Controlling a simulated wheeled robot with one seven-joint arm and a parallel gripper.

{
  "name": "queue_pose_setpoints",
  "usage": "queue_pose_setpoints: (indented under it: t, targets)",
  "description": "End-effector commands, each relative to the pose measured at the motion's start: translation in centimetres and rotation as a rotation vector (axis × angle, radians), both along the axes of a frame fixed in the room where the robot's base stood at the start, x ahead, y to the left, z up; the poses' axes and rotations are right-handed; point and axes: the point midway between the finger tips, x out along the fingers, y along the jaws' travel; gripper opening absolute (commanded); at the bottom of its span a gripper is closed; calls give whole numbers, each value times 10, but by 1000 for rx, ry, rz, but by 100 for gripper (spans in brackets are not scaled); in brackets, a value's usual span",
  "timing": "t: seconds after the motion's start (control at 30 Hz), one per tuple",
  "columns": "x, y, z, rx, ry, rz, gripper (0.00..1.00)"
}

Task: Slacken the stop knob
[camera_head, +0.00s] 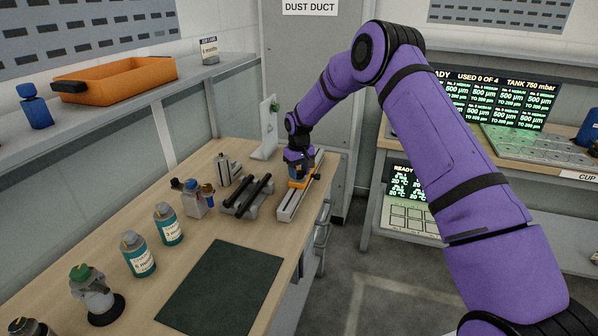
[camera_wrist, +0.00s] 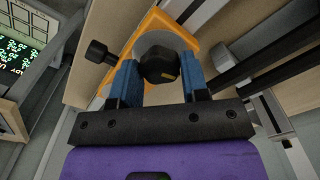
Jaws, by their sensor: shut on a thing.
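A black stop knob (camera_wrist: 158,68) with a small yellow mark sits on a grey round boss of an orange stop block (camera_wrist: 190,24). In the wrist view my gripper (camera_wrist: 159,76) has its two blue fingers on either side of this knob, shut on it. A second, smaller black knob (camera_wrist: 97,51) sticks out from the left side of the block. In the head view my gripper (camera_head: 299,168) points down onto the orange block (camera_head: 298,184), which sits on a pale rail (camera_head: 290,206). The knob is hidden there by my gripper.
A fixture with black bars (camera_head: 246,196) lies left of the rail. An upright pale plate (camera_head: 268,128) stands behind. Bottles (camera_head: 167,224) and a dark mat (camera_head: 222,288) are nearer on the bench. The bench edge drops off just right of the rail.

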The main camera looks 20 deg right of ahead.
Motion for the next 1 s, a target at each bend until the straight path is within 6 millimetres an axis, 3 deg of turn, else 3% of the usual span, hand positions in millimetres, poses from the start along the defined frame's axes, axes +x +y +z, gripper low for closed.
queue_pose_setpoints:
  t: [0.47, 0.5, 0.57, 0.87, 1.0]
  targets:
    - [0, 0, -1, -1, 2, 15, 18]
    - [0, 0, -1, -1, 2, 15, 51]
    - [0, 0, 0, 0, 1, 15, 65]
    - [0, 0, 1, 0, 0, 14, 67]
    - [0, 0, 10, 1, -2, 14, 67]
